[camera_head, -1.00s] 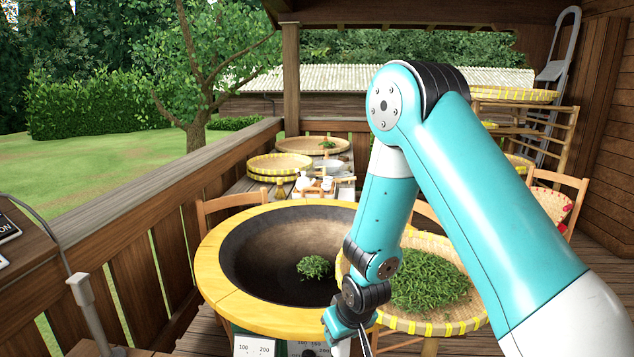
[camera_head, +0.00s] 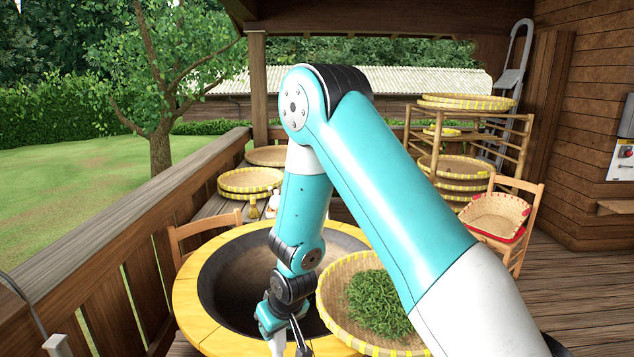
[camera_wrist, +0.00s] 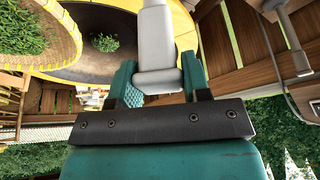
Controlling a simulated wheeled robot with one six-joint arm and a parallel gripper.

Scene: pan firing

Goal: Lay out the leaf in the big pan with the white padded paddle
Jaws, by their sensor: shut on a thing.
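The big pan (camera_head: 240,270) is a wide dark bowl with a yellow wooden rim, below and left of my arm in the head view. In the wrist view, a small green leaf pile (camera_wrist: 105,42) lies on the pan's dark surface (camera_wrist: 85,62). My arm hides that pile in the head view. My gripper (camera_wrist: 158,84) is shut on the white padded paddle (camera_wrist: 156,45), whose pale body runs up between the teal fingers. The paddle's far end is cut off by the top edge. The paddle is apart from the pile in the picture.
A round yellow-rimmed basket (camera_head: 334,290) heaped with leaves (camera_head: 376,304) stands right beside the pan; it also shows in the wrist view (camera_wrist: 72,35). A wooden railing (camera_head: 130,240) runs along the left. A chair (camera_head: 510,215) and a basket rack (camera_head: 470,140) stand at the right.

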